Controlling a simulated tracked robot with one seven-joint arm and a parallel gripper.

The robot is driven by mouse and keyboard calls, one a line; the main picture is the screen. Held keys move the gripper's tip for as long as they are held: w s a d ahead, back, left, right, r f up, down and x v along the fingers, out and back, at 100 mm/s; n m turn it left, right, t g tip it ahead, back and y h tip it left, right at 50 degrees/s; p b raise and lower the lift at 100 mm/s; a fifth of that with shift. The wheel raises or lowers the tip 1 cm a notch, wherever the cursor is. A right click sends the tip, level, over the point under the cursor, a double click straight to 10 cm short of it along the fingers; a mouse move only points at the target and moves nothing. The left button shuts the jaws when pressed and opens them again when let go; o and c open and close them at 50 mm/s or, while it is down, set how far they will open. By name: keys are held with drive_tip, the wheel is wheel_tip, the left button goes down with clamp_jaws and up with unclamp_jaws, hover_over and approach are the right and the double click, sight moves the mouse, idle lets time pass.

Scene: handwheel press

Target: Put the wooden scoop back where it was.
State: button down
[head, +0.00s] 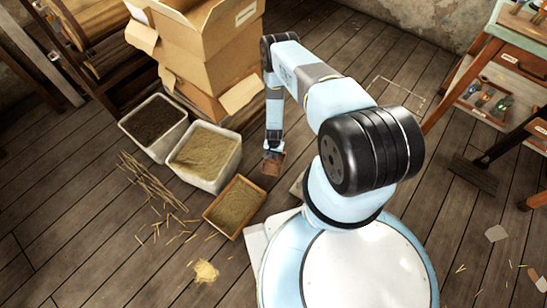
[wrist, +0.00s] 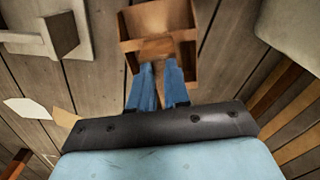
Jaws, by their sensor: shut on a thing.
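The wooden scoop (head: 271,166) is a small brown open box, held in the air above the floor in the head view. In the wrist view the scoop (wrist: 158,22) fills the top centre, with its open side facing the camera. It looks empty. My gripper (wrist: 158,72) has its two blue fingers at the scoop's near end, shut on it; the gripped part is mostly hidden between them. In the head view my gripper (head: 272,153) hangs right of the grey bin with pale grain (head: 188,178) and beyond the low wooden tray (head: 212,217).
A grey bin with dark contents (head: 172,143) stands at left. Cardboard boxes (head: 215,45) are stacked behind. Straw (head: 150,182) and a small grain heap (head: 205,271) lie on the floor. A workbench (head: 490,50) stands at right. A pale rectangle outline (head: 398,95) marks clear floor.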

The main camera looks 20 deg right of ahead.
drive_tip(key=shift+w+d+f, duration=0.35)
drive_tip(key=shift+f, duration=0.25)
drive_tip(key=shift+w+d+f, duration=0.3)
drive_tip(key=shift+w+f, duration=0.05)
drive_tip(key=shift+f, duration=0.2)
drive_tip(key=shift+w+d+f, duration=0.1)
drive_tip(key=shift+w+f, duration=0.1)
drive_tip(key=shift+f, duration=1.5)
drive_tip(key=c, duration=1.1)
unclamp_jaws()
drive_tip(key=shift+r, duration=0.1)
wheel_tip(320, 180, up, 12)
drive_tip(key=shift+f, duration=0.1)
drive_tip(key=shift+d, duration=0.1)
